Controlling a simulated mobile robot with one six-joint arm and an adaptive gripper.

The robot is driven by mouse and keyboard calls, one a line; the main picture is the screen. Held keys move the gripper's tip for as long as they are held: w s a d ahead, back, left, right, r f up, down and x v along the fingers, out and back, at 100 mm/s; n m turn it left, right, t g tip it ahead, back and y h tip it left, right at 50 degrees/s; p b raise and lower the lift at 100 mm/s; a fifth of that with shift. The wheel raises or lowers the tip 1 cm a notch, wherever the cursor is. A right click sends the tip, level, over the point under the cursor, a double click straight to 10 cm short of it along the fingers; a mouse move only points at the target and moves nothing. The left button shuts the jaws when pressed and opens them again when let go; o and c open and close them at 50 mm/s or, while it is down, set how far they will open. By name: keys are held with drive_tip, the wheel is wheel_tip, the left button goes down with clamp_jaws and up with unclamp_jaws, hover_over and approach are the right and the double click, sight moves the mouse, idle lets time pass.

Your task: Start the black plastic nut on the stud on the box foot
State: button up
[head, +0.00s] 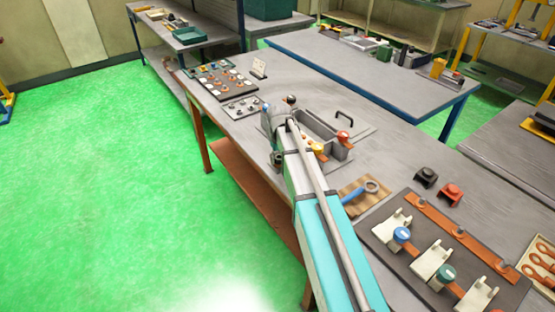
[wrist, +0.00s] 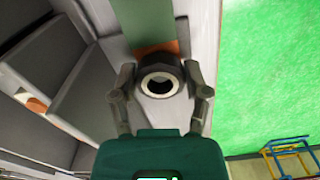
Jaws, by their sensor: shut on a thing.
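In the wrist view my gripper (wrist: 159,70) is shut on the black plastic nut (wrist: 160,61), with one finger on each side. The nut is a thick dark ring with a pale inner rim and a dark bore facing the camera. A grey box (wrist: 72,85) with open compartments lies left of it. In the head view the grey box (head: 322,128) stands on the bench, and my arm reaches to its near left side. The nut is not clear there. I cannot make out the stud, or whether the nut touches it.
The grey bench (head: 400,135) carries a wooden block with a blue-handled tool (head: 362,190), black (head: 426,175) and red (head: 450,194) parts, and a dark fixture board (head: 412,240). A dark parts tray (head: 215,80) lies at the far end. Green floor is clear at left.

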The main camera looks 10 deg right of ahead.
drive_tip(key=shift+s+m, duration=0.1)
drive_tip(key=shift+m, duration=2)
drive_tip(key=o, duration=1.1)
drive_tip(key=shift+r+p, duration=0.45)
drive_tip(key=shift+p, duration=0.05)
drive_tip(key=shift+w+r+p, duration=0.15)
drive_tip(key=shift+r+p, duration=1.4)
drive_tip(key=shift+w+r+p, duration=0.1)
drive_tip(key=shift+r+p, duration=1.4)
